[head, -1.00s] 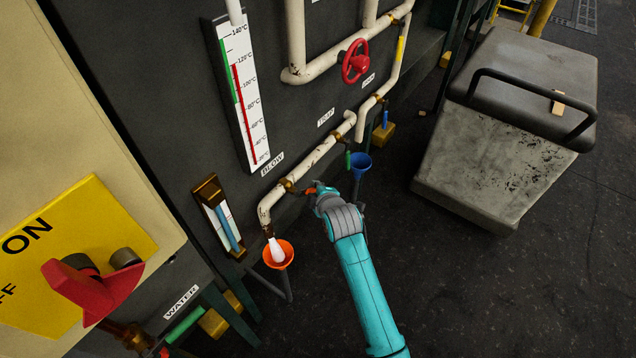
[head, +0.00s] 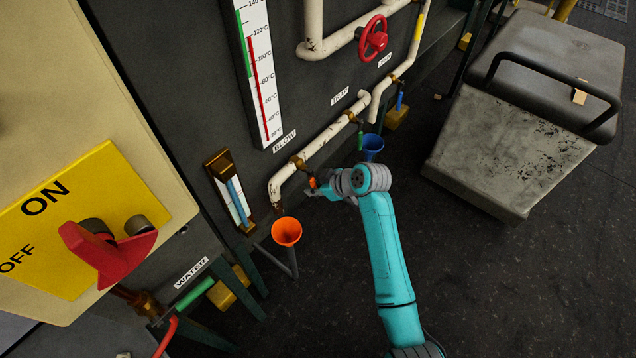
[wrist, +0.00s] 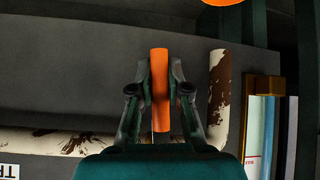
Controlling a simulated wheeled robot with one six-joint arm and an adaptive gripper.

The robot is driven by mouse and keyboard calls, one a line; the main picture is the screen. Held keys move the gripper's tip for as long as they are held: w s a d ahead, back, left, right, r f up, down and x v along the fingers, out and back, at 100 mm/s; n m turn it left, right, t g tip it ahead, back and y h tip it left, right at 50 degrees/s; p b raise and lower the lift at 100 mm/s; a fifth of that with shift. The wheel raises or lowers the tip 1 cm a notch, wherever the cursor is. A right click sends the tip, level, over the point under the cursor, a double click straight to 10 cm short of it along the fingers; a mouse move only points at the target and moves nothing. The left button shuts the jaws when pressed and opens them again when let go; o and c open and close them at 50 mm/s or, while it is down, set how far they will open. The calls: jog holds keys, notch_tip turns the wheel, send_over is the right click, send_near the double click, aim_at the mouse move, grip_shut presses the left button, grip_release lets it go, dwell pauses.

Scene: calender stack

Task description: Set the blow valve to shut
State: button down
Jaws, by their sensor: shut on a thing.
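The blow valve sits on the cream pipe (head: 330,140) beside the BLOW label (head: 284,141), with a brass body (head: 298,162). Its orange lever (head: 314,183) also shows in the wrist view (wrist: 160,88). My gripper (wrist: 160,72) is shut on the lever, one finger on each side. In the head view my gripper (head: 318,190) is small and partly hides the lever. In the wrist view the lever stands across the pipe run at left. The pipe's open end (head: 275,203) hangs above the orange funnel (head: 287,231), with no white stream between them.
A blue funnel (head: 372,146) with a green-handled valve is just right of my gripper. A red handwheel (head: 373,38) is higher up. A sight glass (head: 232,195) is left of the pipe. A grey cart (head: 510,140) stands at right; dark floor lies between.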

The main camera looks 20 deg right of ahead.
jog(key=shift+s+a+f+g+y, duration=0.1)
jog(key=shift+s+a+g+y, duration=0.25)
jog(key=shift+y, duration=0.15)
jog(key=shift+m, duration=0.3)
jog(key=c, duration=1.1)
grip_release()
jog(key=v, duration=1.2)
